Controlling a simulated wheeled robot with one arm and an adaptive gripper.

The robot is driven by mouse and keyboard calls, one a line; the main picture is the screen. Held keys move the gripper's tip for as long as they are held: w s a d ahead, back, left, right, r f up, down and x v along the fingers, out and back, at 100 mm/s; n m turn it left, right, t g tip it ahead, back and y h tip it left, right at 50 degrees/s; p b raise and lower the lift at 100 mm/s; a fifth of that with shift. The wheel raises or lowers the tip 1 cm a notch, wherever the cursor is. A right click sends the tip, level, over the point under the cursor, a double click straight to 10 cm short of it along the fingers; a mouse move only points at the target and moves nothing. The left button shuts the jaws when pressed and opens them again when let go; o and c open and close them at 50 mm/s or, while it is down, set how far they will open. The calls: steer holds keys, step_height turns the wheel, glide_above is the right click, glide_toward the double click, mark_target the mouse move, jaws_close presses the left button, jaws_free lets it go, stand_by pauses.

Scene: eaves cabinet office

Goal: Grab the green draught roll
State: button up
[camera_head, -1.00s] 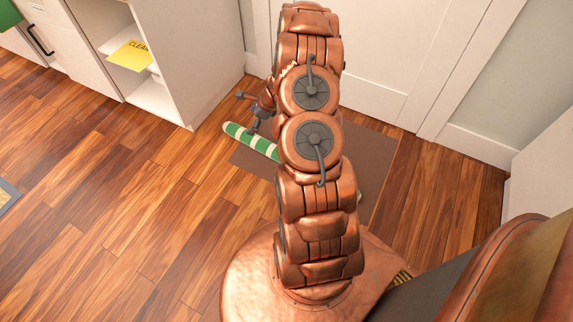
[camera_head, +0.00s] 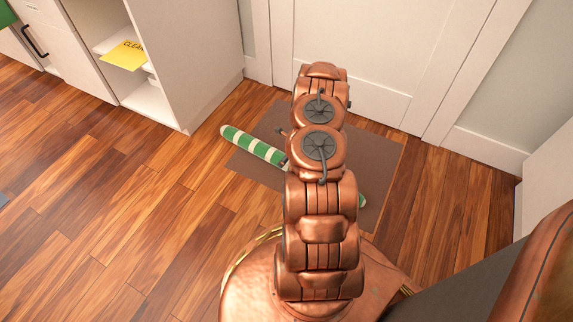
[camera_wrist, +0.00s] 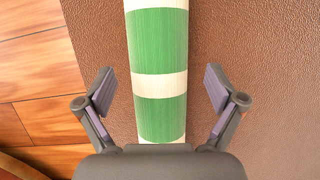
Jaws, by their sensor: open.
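The green draught roll (camera_head: 253,146) has cream bands and lies on the brown mat in front of the door. Its left end shows in the head view, my arm covers its middle, and a bit of its right end peeks out past the arm. In the wrist view the roll (camera_wrist: 160,60) runs up the middle of the picture. My gripper (camera_wrist: 160,92) is open, with one finger on each side of the roll and visible gaps between. My gripper is hidden behind the arm in the head view.
The brown mat (camera_head: 376,165) lies on the wooden floor before a white door (camera_head: 375,50). A white cabinet (camera_head: 195,60) with an open shelf and a yellow sign (camera_head: 125,55) stands at the left. The floor left of the mat is clear.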

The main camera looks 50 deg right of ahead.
steer(key=b+x, duration=0.1)
steer(key=x, duration=0.1)
steer(key=s+b+x, duration=0.1)
steer(key=x, duration=0.1)
steer(key=shift+f, duration=0.2)
steer(key=shift+w+a+f, duration=0.1)
steer(key=shift+w+f, duration=0.2)
steer(key=shift+f, duration=0.1)
steer(key=shift+r, duration=0.1)
jaws_close()
